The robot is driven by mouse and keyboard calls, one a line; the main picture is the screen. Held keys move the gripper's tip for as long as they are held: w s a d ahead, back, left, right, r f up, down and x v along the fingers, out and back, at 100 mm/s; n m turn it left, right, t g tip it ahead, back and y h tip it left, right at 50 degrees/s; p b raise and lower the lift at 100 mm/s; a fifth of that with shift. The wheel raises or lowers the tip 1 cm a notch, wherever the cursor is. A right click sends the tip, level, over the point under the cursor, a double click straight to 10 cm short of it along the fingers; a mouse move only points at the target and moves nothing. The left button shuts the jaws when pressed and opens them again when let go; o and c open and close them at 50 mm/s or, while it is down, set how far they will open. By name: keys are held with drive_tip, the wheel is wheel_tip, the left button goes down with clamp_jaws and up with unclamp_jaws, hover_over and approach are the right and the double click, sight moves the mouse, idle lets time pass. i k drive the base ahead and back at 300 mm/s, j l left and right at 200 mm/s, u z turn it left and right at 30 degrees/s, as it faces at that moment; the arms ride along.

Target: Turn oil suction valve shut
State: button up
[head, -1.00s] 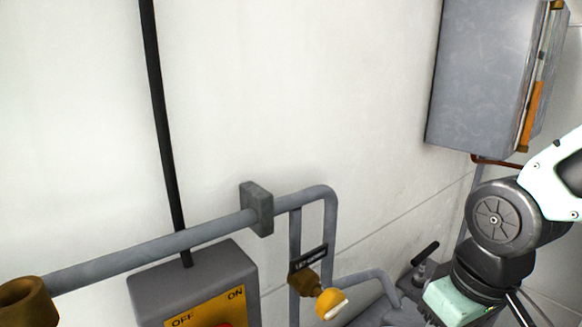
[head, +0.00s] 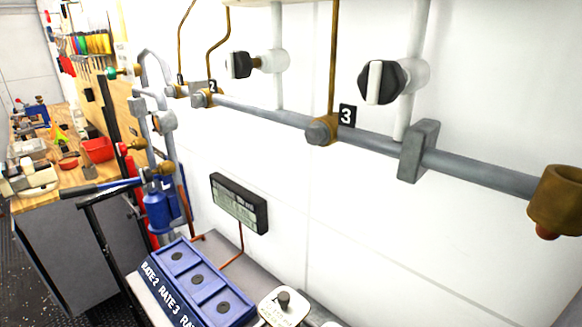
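My gripper and arm are not in view now. I cannot tell which valve, if any, is the oil suction valve; no readable label names it. A black-knobbed valve (head: 382,82) with a white bar across its face sits on a white vertical pipe at upper right. A similar black-knobbed valve (head: 240,64) sits further left. Brass fittings on the grey pipe (head: 265,115) stand by a number 3 plate (head: 347,116) and a number 2 plate (head: 212,86). A brass fitting (head: 558,200) with a reddish underside is at the right edge.
A blue tray (head: 190,278) with RATE labels and a white box with a black knob (head: 284,300) are below. A grey display (head: 239,203) hangs on the wall. A cluttered wooden workbench (head: 75,175) and a black-handled cart (head: 105,190) are at left.

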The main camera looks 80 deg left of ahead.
sight(122, 148)
drive_tip(key=u, duration=2.8)
drive_tip(key=k+j+z, duration=0.2)
drive_tip(key=k+j, duration=0.1)
drive_tip(key=j, duration=0.1)
